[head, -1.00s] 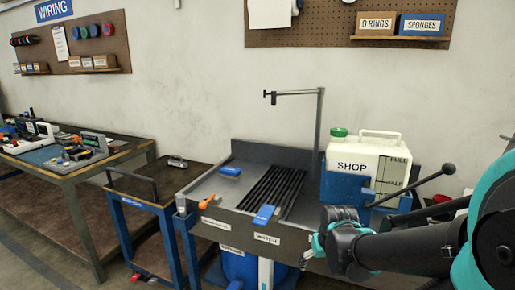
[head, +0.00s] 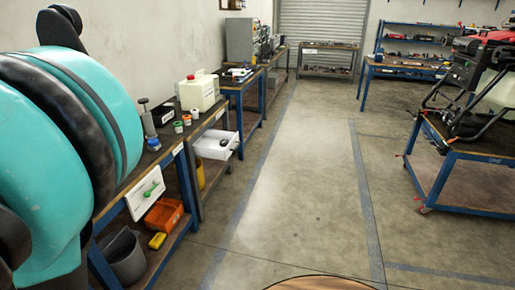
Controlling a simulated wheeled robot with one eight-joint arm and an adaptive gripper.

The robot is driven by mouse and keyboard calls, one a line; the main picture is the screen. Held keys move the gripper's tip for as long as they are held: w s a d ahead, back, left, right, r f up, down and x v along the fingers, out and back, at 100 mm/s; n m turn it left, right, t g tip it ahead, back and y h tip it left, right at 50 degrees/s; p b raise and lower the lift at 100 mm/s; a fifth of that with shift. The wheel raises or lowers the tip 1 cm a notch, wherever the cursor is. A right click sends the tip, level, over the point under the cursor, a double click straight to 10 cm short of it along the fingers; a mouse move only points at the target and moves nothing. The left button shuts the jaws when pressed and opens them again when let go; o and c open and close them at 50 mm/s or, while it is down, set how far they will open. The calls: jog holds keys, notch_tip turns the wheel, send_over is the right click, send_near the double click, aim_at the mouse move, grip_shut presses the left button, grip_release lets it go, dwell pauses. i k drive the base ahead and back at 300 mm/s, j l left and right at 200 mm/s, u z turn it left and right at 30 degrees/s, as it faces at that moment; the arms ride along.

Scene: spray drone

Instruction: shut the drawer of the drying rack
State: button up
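In the head view, a white drawer (head: 216,145) stands pulled out from under a bench along the left wall, with a small dark item on it or at its front. Nearer to me, a white drawer front with a green handle (head: 150,190) sits under the near bench top; I cannot tell how far out it is. I cannot tell which of the two belongs to the drying rack, and no rack is clearly seen. Large teal and black links of my arm fill the left side and hide part of the near bench. My gripper is out of view.
A cream jug (head: 198,92) and small jars (head: 182,122) stand on the left benches. An orange bin (head: 164,215), a grey bucket (head: 124,258) and a yellow item (head: 157,240) are low down. A blue cart (head: 462,178) stands right. The middle floor (head: 290,190) is clear.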

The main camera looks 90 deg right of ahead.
aim_at(208, 146)
jog(key=z, duration=2.8)
jog(key=i+l, duration=0.1)
jog(key=i, duration=0.3)
jog(key=i+l, duration=0.1)
jog(key=i, duration=0.35)
